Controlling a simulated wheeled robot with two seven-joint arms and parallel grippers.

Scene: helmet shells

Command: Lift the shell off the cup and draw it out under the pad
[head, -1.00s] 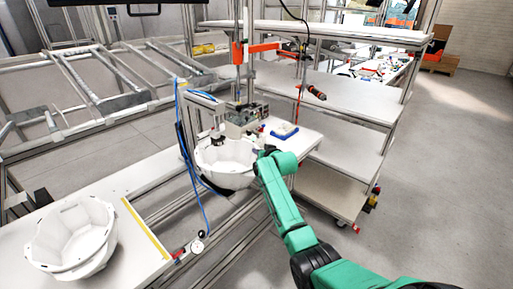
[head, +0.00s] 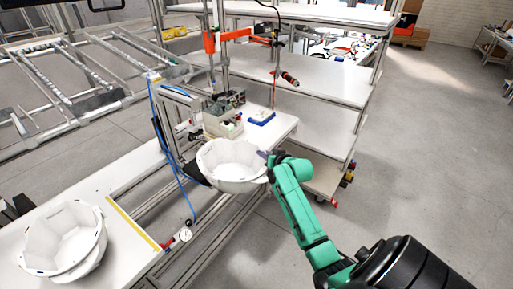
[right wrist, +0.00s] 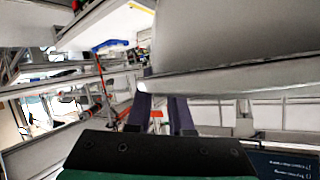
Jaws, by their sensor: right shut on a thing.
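A white, bowl-like helmet shell (head: 232,180) hangs open side up in front of the bench fixture in the head view. My right gripper (head: 268,163) is shut on its right rim. In the right wrist view the dark fingers (right wrist: 165,112) reach up to the pale shell (right wrist: 240,85), which fills the upper right. A dark part that looks like the pad (head: 195,133) shows at the fixture, behind and left of the shell. I cannot make out the cup. The shell looks clear of the pad. My left gripper is out of view.
More white shells (head: 65,240), seemingly nested, sit on the white bench at the lower left, left of a yellow strip (head: 133,224). A blue hose (head: 160,125) and a gauge (head: 184,235) hang by the fixture. A shelf rack (head: 310,75) stands behind right. Grey floor is open at right.

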